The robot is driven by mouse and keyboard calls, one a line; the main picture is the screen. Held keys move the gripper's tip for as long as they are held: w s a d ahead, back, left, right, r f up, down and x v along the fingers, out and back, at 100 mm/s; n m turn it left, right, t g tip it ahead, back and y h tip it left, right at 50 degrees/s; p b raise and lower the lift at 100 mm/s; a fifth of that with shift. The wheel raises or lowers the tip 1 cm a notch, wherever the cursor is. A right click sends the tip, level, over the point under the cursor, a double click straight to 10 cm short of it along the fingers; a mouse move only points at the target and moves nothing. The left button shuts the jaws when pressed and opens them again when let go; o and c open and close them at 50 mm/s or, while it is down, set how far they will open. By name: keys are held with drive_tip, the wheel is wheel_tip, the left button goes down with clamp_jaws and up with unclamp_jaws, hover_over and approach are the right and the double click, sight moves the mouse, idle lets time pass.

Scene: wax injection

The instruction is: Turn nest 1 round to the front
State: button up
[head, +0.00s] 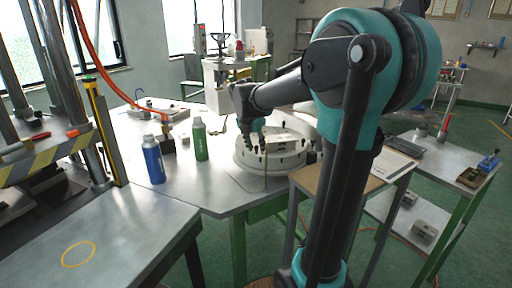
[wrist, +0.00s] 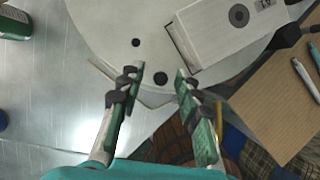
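A pale round turntable (head: 244,161) stands on the metal bench in the head view. Its disc (wrist: 100,22) fills the top of the wrist view, with dark holes near its edge. A flat rectangular metal block (wrist: 215,35) with a dark round spot and a small label sits on the disc; I cannot read the label or tell which nest is nest 1. My gripper (wrist: 159,70) is open and empty, its two fingers apart over the disc's near rim, with a hole showing between them. I cannot tell whether they touch the disc. In the head view my arm partly hides the turntable.
A blue bottle (head: 153,160) and a green bottle (head: 200,140) stand on the bench (head: 215,190) left of the turntable. A brown-topped side table (head: 312,181) adjoins at the right; its board (wrist: 275,110) carries pens. The bench's front left is clear.

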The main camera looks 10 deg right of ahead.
drive_tip(key=v, duration=1.2)
drive_tip(key=shift+d+f, duration=0.1)
